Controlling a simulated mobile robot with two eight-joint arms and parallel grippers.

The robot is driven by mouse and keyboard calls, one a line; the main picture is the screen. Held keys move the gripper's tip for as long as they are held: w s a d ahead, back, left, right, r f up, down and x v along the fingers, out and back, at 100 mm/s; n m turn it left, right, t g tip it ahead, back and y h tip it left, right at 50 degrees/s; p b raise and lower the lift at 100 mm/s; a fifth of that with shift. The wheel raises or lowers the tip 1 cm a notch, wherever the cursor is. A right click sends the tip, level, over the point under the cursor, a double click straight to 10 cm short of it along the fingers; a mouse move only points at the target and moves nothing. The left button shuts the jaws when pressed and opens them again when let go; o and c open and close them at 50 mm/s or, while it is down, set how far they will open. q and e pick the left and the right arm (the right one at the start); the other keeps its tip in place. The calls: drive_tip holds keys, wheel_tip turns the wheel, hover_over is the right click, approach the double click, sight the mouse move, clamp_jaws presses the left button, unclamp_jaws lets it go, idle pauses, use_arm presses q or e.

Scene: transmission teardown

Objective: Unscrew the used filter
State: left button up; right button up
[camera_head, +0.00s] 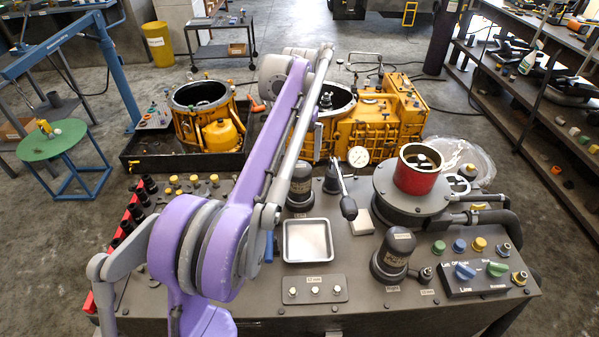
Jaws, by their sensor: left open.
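Two dark grey, domed, labelled canisters that look like filters stand upright on the bench. One canister (301,184) is left of centre, just right of my arm; the other canister (393,254) is at the front right. Their labels are too small to tell which is used. My left arm reaches across the bench, and my left gripper (323,107) is open, small in view, over the round opening of the yellow transmission housing (387,117). It is well beyond both canisters. My right gripper is not in view.
A red cylinder (416,170) stands on a round grey stand at the right. A shallow square tray (308,240) lies mid-bench. A lever, a gauge (358,156) and a knob panel (478,279) are nearby. A second yellow housing (203,113) sits in a black tray behind.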

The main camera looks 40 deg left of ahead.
sight(299, 166)
use_arm(q)
drive_tip(key=shift+f+m, duration=0.1)
drive_tip(key=shift+m, duration=1.1)
wheel_tip(299, 166, down, 6)
drive_tip(key=b, duration=0.3)
drive_tip(key=shift+f, duration=0.15)
drive_tip(key=shift+f+b, duration=0.4)
drive_tip(key=shift+f, duration=0.15)
